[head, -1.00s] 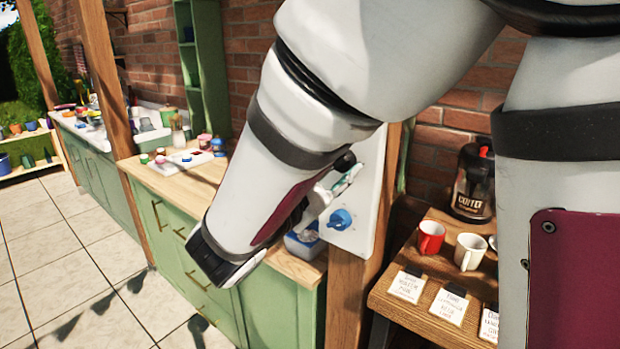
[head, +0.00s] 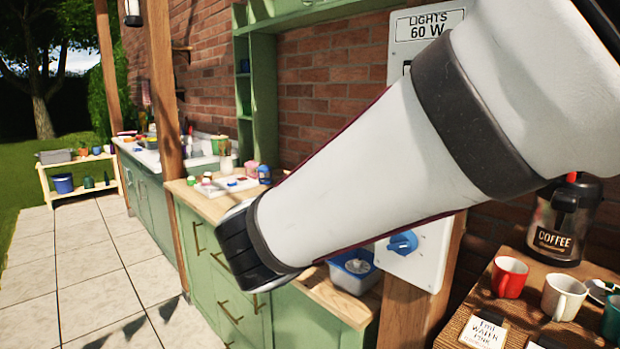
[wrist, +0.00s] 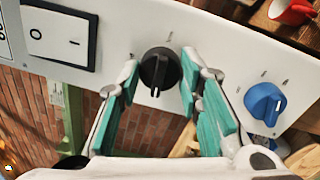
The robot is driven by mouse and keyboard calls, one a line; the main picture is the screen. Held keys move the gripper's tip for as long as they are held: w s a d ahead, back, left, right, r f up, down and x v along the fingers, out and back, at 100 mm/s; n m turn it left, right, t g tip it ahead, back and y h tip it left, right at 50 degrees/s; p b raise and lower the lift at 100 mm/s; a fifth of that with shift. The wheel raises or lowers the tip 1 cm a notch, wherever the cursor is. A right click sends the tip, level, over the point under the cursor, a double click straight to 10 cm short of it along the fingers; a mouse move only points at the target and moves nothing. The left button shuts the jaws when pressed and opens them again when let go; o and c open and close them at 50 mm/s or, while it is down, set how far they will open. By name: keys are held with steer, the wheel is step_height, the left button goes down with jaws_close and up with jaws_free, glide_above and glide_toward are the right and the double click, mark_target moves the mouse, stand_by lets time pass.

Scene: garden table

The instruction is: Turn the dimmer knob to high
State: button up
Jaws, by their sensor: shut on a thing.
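The black knob (wrist: 159,68) is on a white panel, between the two teal-padded fingers of my gripper (wrist: 160,72) in the wrist view. The fingers are closed on it from both sides. A pale pointer line on the knob faces the bottom of the wrist picture. A blue knob (wrist: 265,103) sits on the same panel to the right, apart from the fingers; it also shows in the head view (head: 402,243). A rocker switch (wrist: 60,36) is to the left. In the head view my arm hides the gripper and the black knob. The panel (head: 422,262) has a sign (head: 429,24) reading "LIGHTS 60 W".
A side table (head: 480,268) with a red mug (head: 509,277), a white mug (head: 563,296) and a coffee dispenser (head: 563,222) stands right of the panel. A green cabinet (head: 297,322) with a wooden top stands to the left. The tiled floor (head: 85,250) is clear.

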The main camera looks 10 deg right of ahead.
stand_by(0.4)
steer(key=o, duration=1.2)
steer(key=shift+c, duration=0.2)
steer(key=shift+s+a, duration=0.1)
steer(key=v, duration=1.1)
steer(key=shift+s+a, duration=0.25)
steer(key=shift+s, duration=0.05)
steer(key=shift+d+f, duration=0.1)
